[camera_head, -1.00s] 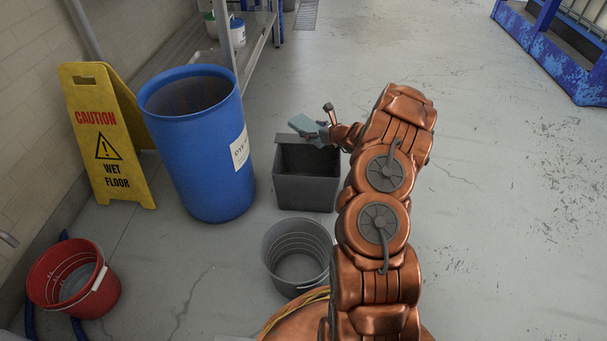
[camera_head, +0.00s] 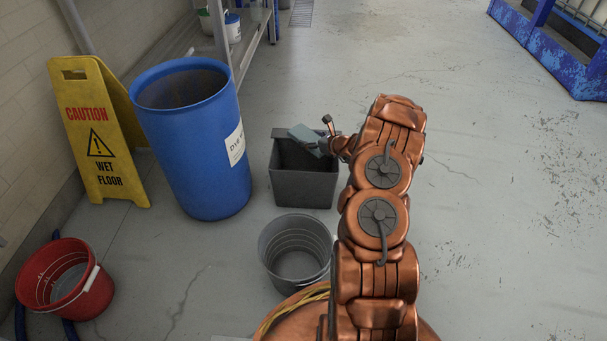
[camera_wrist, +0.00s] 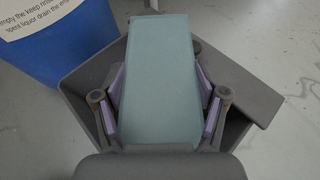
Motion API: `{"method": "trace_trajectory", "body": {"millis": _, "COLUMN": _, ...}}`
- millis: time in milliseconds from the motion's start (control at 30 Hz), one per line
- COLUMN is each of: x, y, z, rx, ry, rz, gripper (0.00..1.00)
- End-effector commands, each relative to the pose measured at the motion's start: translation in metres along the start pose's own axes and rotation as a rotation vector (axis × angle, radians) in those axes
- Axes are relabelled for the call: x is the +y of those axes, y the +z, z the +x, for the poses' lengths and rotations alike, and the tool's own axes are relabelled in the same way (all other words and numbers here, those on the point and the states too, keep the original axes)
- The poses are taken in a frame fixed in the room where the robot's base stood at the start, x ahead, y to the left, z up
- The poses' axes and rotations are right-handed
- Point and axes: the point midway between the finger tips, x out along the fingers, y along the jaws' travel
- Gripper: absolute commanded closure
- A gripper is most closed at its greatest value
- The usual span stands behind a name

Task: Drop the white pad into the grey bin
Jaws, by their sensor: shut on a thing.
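A flat pad (camera_head: 304,137), pale blue-green in these pictures rather than white, is held in my gripper (camera_head: 324,146). The dark grey rectangular bin (camera_head: 303,188) stands on the floor, and the pad is over its open mouth, tilted. In the wrist view the pad (camera_wrist: 158,70) sits between both fingers of my gripper (camera_wrist: 160,112), with the bin's rim (camera_wrist: 266,102) behind and around it. I cannot tell how far the pad's lower end is below the rim. The bin's inside is mostly hidden.
A blue drum (camera_head: 205,165) stands close left of the bin. A grey round bucket (camera_head: 296,265) is in front of it. A yellow caution sign (camera_head: 97,140) and a red bucket (camera_head: 70,290) are farther left. The floor (camera_head: 500,200) on the right is clear.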

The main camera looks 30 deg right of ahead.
Motion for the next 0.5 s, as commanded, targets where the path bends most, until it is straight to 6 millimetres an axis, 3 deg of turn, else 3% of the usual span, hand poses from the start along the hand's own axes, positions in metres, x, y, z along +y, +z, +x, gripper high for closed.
{"method": "trace_trajectory", "body": {"millis": 267, "x": 0.0000, "y": 0.0005, "z": 0.0002, "rx": -0.001, "ry": 0.000, "rz": -0.001, "gripper": 0.74}}
{"method": "trace_trajectory", "body": {"millis": 300, "x": 0.0000, "y": 0.0005, "z": 0.0002, "rx": -0.001, "ry": 0.000, "rz": -0.001, "gripper": 0.24}}
{"method": "trace_trajectory", "body": {"millis": 500, "x": 0.0001, "y": 0.0004, "z": 0.0002, "rx": -0.001, "ry": 0.001, "rz": -0.001, "gripper": 0.03}}
